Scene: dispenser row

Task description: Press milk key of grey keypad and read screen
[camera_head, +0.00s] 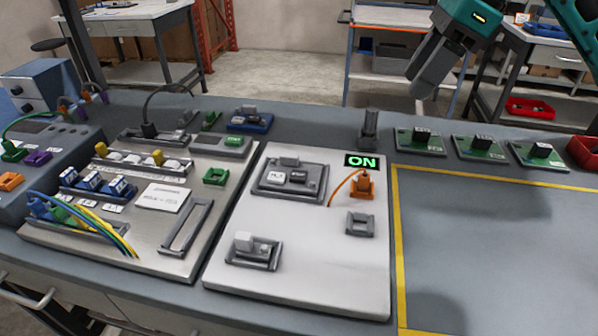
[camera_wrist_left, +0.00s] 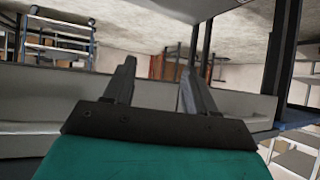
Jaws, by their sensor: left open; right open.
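A grey keypad (camera_head: 290,178) sits on the white panel in the middle of the head view. It has a lighter key (camera_head: 276,176) on its left and a darker key (camera_head: 298,177) on its right; their small labels are hard to read. A small black screen (camera_head: 361,161) at the panel's top right shows "ON" in green. My right gripper (camera_head: 420,88) is open and empty, high above the back of the bench, right of the keypad and well apart from it. My left gripper (camera_wrist_left: 158,68) shows only in the left wrist view, open with nothing between its fingers.
An orange plug with a cable (camera_head: 362,186) and a grey square socket (camera_head: 360,223) are on the same panel. A metal panel with coloured switches and wires (camera_head: 150,215) stands left. Several green boards (camera_head: 420,142) line the back right. The yellow-edged area (camera_head: 490,240) is clear.

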